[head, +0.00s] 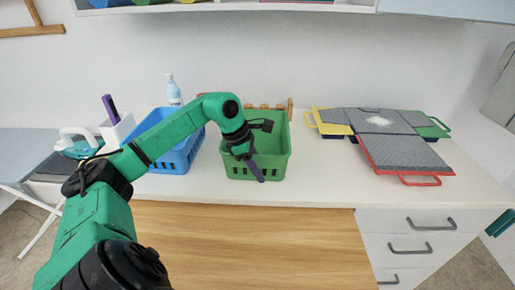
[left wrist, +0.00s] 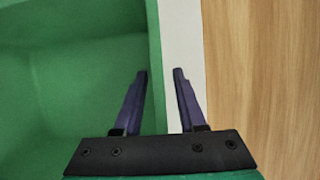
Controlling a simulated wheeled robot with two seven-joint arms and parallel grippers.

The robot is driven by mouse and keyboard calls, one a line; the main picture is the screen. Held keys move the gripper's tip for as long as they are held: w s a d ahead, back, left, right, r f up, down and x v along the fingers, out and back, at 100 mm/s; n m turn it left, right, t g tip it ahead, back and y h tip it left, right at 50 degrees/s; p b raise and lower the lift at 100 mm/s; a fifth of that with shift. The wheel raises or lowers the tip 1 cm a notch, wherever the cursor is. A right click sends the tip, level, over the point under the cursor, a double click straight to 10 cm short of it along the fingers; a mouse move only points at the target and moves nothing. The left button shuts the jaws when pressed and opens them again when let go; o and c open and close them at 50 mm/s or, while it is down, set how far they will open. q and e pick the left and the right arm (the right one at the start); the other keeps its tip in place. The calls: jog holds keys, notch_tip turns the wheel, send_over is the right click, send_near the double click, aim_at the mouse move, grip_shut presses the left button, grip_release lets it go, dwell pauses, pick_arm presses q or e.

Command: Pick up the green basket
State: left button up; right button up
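The green basket (head: 278,168) stands upright on the white counter, near its front edge. My left gripper (head: 262,180) is at the basket's front wall, with my arm reaching across from the left. In the left wrist view the gripper (left wrist: 160,74) is open. One finger is over the inside of the green basket (left wrist: 154,50) and the other is outside, over the white counter strip. The wall lies between the fingers, and I cannot tell whether either touches it. My arm hides part of the basket's left side. My right gripper is not in view.
A blue basket (head: 168,158) stands just left on the white counter (head: 325,185), partly behind my arm. A spray bottle (head: 174,92) is behind it. Grey mats with coloured handles (head: 405,152) lie at right. Wooden front (head: 250,240) and drawers (head: 420,245) are below.

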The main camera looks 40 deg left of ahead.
pick_arm(q)
jog(key=shift+f, duration=0.1)
jog(key=shift+c, duration=0.3)
grip_shut()
dwell(1.0)
